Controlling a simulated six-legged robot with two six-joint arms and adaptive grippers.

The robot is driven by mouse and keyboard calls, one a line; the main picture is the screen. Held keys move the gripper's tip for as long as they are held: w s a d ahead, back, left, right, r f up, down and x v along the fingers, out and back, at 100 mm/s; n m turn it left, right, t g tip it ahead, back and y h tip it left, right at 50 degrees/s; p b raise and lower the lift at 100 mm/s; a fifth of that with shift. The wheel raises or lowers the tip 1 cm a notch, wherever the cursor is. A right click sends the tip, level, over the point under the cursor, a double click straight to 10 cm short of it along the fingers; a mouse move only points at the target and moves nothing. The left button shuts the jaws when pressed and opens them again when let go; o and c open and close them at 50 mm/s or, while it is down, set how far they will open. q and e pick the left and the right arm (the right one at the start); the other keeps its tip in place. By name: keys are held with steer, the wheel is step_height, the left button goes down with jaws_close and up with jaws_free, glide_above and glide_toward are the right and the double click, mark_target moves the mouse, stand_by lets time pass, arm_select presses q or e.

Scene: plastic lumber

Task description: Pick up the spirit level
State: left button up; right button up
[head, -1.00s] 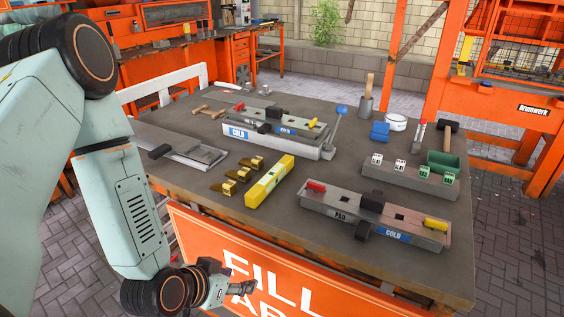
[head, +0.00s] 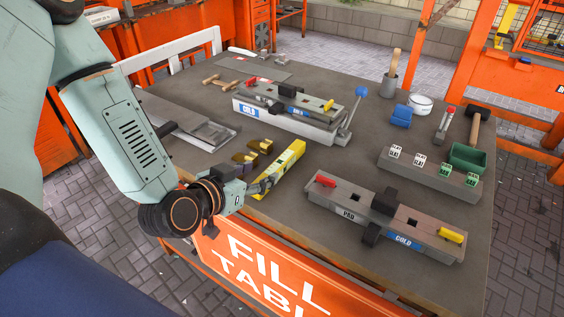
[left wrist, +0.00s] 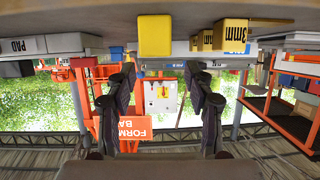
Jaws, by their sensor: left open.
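The spirit level (head: 284,165) is a yellow bar lying flat near the front edge of the table. Its near end shows in the left wrist view (left wrist: 155,36) as a yellow block at the top. My left gripper (head: 259,187) is open at the level's near end, low by the table's front edge. In the left wrist view its two fingers (left wrist: 161,80) stand well apart, with the yellow end face beyond them and roughly between their lines. I cannot tell whether a finger touches it. My right gripper is not in view.
Small brass blocks (head: 262,147) lie just left of the level. A grey PAD/COLD mould (head: 345,205) stands to its right, and another COLD mould (head: 285,119) behind it. The table (head: 300,235) has a narrow bare strip between the level and the right mould.

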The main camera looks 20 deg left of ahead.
mark_target(275, 167)
arm_select(q)
steer(key=shift+d+b+x, duration=0.2)
steer(key=shift+b+x, duration=0.3)
steer(key=shift+x, duration=0.6)
steer(key=shift+w+a+f, duration=0.1)
steer(key=shift+w+f, duration=0.15)
steer(key=shift+w, duration=0.3)
steer(key=x, duration=0.1)
steer(key=b+x, duration=0.1)
steer(key=x, duration=0.2)
steer(key=shift+w+d, duration=0.2)
steer(key=shift+d, duration=0.1)
steer(key=shift+a, duration=0.2)
steer(key=shift+s+r, duration=0.1)
steer(key=shift+s, duration=0.05)
steer(key=shift+c, duration=0.2)
steer(key=shift+d, duration=0.15)
steer(key=c, duration=0.9)
jaws_close()
